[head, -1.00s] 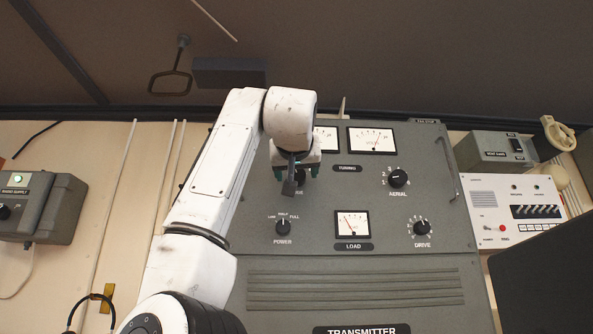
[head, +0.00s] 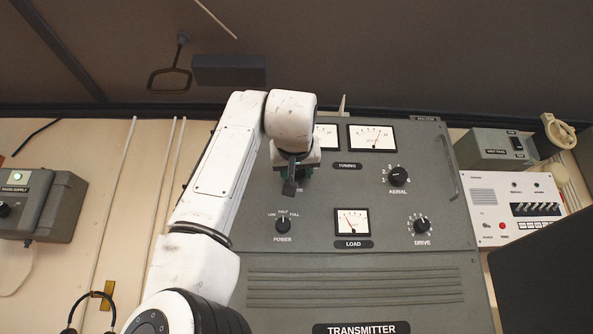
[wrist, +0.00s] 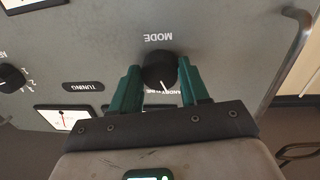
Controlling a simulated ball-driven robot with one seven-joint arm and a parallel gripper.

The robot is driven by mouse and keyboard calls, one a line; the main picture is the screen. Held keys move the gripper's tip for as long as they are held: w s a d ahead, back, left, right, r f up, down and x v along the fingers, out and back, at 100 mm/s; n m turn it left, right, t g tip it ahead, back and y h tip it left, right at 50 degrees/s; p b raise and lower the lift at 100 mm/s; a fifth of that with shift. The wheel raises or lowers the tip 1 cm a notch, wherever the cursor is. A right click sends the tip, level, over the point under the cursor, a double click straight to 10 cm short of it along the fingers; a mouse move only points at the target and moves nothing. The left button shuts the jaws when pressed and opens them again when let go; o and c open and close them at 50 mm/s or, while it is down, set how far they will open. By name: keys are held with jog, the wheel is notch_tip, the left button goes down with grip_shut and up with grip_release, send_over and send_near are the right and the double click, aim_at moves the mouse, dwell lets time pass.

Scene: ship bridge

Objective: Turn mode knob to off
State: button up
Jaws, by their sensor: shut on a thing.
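The mode knob (wrist: 159,68) is a round black knob with a white pointer line, under an inverted MODE label in the wrist view. Its pointer faces down in that picture, toward small print partly covered by my gripper; I cannot read the exact setting. My gripper (wrist: 158,80) has its green fingers on either side of the knob, shut on it. In the head view my gripper (head: 292,172) is at the upper left of the grey transmitter panel (head: 350,275), hiding the knob and most of its label.
The power knob (head: 283,226) is below my gripper, beside the load meter (head: 352,222). The aerial knob (head: 398,176) and drive knob (head: 421,226) are further right. A panel handle (head: 447,168) stands out at the right edge. A grey box (head: 40,205) is on the left wall.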

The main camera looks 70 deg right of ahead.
jog(key=shift+c, duration=0.3)
jog(key=n, duration=0.3)
jog(key=shift+n, duration=0.4)
jog(key=shift+s+n, duration=0.1)
jog(key=shift+n, duration=2.1)
jog(key=o, duration=1.1)
jog(key=shift+c, duration=0.2)
jog(key=b+v, duration=0.1)
jog(key=v, duration=0.9)
jog(key=shift+s+a+f, duration=0.15)
jog(key=shift+a+f, duration=0.15)
jog(key=shift+a, duration=0.05)
